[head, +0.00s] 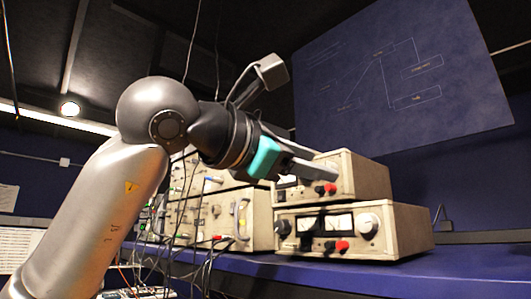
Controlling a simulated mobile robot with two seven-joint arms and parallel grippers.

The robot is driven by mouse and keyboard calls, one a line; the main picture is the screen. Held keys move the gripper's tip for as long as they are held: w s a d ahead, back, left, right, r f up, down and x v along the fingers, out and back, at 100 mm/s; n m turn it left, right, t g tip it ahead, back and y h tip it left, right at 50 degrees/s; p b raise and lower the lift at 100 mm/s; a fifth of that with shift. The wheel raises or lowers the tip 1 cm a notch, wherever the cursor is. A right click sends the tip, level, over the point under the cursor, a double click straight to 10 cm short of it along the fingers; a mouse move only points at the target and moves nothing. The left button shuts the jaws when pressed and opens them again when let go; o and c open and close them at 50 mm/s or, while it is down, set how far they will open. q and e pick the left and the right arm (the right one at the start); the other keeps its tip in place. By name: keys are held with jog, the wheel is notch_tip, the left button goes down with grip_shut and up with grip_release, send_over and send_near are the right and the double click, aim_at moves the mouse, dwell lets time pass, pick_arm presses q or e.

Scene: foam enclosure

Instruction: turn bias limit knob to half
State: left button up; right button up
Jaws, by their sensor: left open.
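Two beige instruments are stacked on the blue bench: an upper unit (365,178) and a lower unit (400,232). No labels are readable, so I cannot tell which knob is the bias limit knob. My left gripper (322,172), with a teal part behind its grey fingers, is open in front of the upper unit and hides much of its face. It appears to hold nothing. My right gripper is out of view.
Another beige instrument rack (215,218) with cables plugged in stands left of the stack, partly behind my left arm. Loose cables hang in front of it. The blue bench top (470,265) is clear at the right. A dark blue board (400,75) hangs behind.

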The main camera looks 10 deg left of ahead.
pick_arm(q)
jog(key=b+v, duration=0.3)
jog(key=v, duration=1)
jog(key=shift+s, duration=0.2)
jog(key=shift+a, duration=0.15)
